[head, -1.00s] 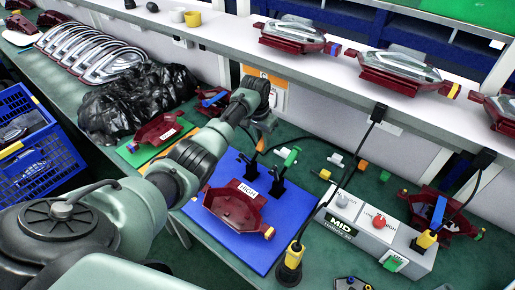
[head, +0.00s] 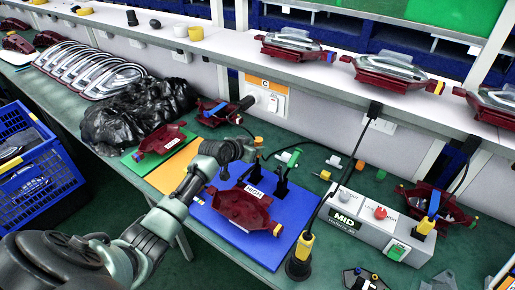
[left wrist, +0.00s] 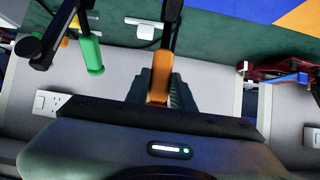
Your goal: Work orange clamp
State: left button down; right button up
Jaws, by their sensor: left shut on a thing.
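The orange clamp handle (head: 258,141) shows in the head view just beyond my left gripper (head: 247,152), at the back of the blue mat (head: 225,232). In the left wrist view the orange handle (left wrist: 160,76) stands between the fingers of my left gripper (left wrist: 158,96), which is shut on it; a black lever runs on from its far end. A second clamp with a green handle (head: 294,158) stands to the right, and its handle (left wrist: 92,55) shows at left in the wrist view. A dark red lamp housing (head: 240,210) with a HIGH label lies on the mat before the clamps. My right gripper is out of view.
A grey MID control box (head: 375,228) and a yellow-black screwdriver (head: 301,255) stand right of the mat. A black bag (head: 135,112) and a green mat (head: 135,165) lie left. A blue crate (head: 40,165) stands far left. Lamps sit on the shelf (head: 330,85).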

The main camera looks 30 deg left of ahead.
pick_arm(q)
jog(key=shift+s+t, duration=0.2)
jog(key=shift+t, duration=0.2)
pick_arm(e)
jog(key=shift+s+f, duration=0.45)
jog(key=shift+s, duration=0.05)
pick_arm(q)
jog(key=c, duration=1.2)
grip_release()
jog(key=shift+s+a, duration=0.1)
jog(key=shift+s, duration=0.15)
jog(key=shift+s+r+b, duration=0.15)
jog(key=shift+s+b, duration=0.15)
jog(key=shift+s, duration=0.05)
jog(key=v, duration=0.6)
jog(key=shift+s+r+b, duration=0.3)
jog(key=shift+s, duration=0.05)
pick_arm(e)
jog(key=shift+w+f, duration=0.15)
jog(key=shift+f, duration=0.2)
